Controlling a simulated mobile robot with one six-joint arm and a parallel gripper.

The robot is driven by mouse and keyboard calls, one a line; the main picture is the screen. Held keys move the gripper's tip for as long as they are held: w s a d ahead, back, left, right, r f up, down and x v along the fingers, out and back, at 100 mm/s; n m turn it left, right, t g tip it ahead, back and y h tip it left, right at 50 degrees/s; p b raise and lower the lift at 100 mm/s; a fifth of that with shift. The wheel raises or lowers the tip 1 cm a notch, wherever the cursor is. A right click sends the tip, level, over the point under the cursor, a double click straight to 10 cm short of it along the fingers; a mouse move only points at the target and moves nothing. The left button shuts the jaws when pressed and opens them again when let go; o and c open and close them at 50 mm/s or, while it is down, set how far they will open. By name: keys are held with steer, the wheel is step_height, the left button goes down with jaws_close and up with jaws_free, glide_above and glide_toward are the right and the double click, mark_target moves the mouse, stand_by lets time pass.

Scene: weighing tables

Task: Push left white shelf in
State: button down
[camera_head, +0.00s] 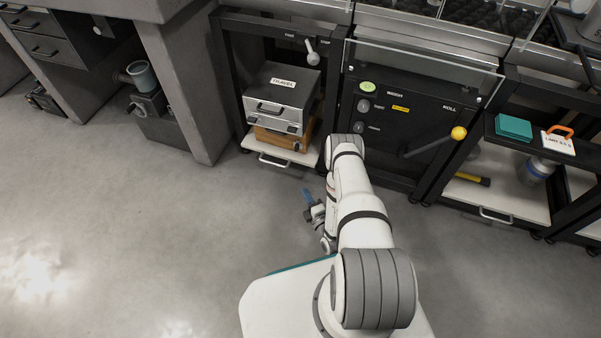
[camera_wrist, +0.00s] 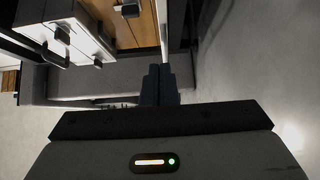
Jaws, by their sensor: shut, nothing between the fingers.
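The left white shelf (camera_head: 297,156) sits low in the dark-framed cabinet left of the black panel. Its front edge and handle (camera_head: 273,160) stick out a little past the frame. A wooden box (camera_head: 278,138) and a grey metal case (camera_head: 280,97) with a label are stacked on it. My gripper (camera_head: 308,195) is low over the floor, in front and right of the shelf, apart from it. Its dark blue fingers (camera_wrist: 158,85) are together and empty in the wrist view, where the wooden box (camera_wrist: 130,30) shows above them.
A black panel (camera_head: 410,120) with knobs and a yellow-tipped lever (camera_head: 458,133) stands right of the shelf. Further right, another white shelf (camera_head: 500,185) with a handle holds a bottle (camera_head: 537,171). A grey table leg (camera_head: 190,110) stands to the left. The floor (camera_head: 150,220) in front is clear.

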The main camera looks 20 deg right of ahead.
steer(key=b, duration=0.4)
glide_toward(295, 160)
steer(key=w+a, duration=0.2)
steer(key=a, duration=0.1)
steer(key=w, duration=0.1)
steer(key=w+d+b, duration=0.1)
steer(key=w+b, duration=0.1)
steer(key=shift+d+f, duration=0.2)
steer(key=shift+d, duration=0.05)
steer(key=shift+w+d+r, duration=0.1)
steer(key=shift+w+d, duration=0.15)
steer(key=shift+w, duration=0.05)
steer(key=shift+r, duration=0.1)
